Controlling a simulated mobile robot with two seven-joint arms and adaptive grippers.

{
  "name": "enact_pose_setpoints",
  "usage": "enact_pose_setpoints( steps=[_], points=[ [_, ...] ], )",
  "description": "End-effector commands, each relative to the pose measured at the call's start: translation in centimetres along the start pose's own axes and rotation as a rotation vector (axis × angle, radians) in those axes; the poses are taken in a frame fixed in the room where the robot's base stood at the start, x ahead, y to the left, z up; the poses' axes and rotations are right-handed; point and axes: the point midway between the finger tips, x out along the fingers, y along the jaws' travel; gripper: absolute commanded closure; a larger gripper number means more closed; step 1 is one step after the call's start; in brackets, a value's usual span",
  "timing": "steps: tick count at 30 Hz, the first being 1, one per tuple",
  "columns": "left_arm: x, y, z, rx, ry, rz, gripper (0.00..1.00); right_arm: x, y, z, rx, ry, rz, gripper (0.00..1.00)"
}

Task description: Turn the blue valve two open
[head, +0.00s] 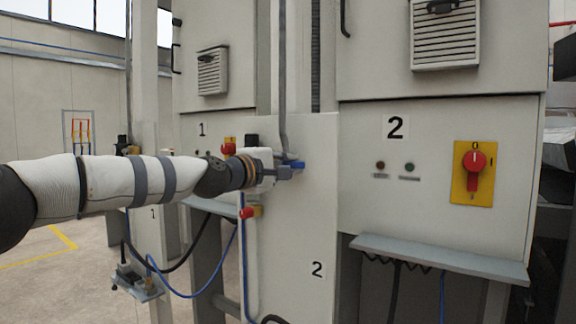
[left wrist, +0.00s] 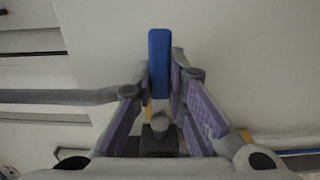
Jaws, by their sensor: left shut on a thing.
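The blue valve handle (head: 298,165) sits on the pipework at the panel marked 2, in the middle of the head view. My left gripper (head: 287,172) reaches it from the left and is shut on it. In the left wrist view the blue handle (left wrist: 159,64) stands upright in the picture between the two fingers of my left gripper (left wrist: 160,85). The valve body is largely hidden by the gripper. My right gripper is in neither view.
A valve with a red handle (head: 248,212) sits just below my left arm. A cabinet with a red rotary switch on a yellow plate (head: 473,173) stands to the right. A grey ledge (head: 440,258) juts out below it. Blue hoses and black cables hang at lower left.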

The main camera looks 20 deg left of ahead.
Motion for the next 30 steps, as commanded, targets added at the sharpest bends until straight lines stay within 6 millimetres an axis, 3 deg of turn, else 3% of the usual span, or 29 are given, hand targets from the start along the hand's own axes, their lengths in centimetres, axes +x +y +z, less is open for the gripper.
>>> enact_pose_setpoints(
  steps=[1, 4, 14, 17, 25, 30],
  points=[
    [0.0, 0.0, 0.1, -0.005, -0.003, -0.001, 0.85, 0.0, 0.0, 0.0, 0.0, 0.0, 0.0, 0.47],
    [0.0, 0.0, 0.1, -0.004, -0.002, 0.0, 0.66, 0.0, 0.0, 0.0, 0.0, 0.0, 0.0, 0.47],
    [-0.3, 0.1, 0.0, -0.001, 0.0, 0.001, 0.66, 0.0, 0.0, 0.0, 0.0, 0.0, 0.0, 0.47],
    [-1.8, 0.3, -0.1, 0.0, 0.0, 0.003, 0.66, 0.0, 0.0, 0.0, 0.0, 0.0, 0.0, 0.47],
    [-8.7, 0.2, 0.0, -0.003, -0.001, 0.003, 0.66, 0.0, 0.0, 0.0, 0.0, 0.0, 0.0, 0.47],
    [-11.4, 0.1, 0.1, -0.001, -0.001, 0.002, 0.66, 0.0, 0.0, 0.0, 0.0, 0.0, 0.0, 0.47]
  ],
)
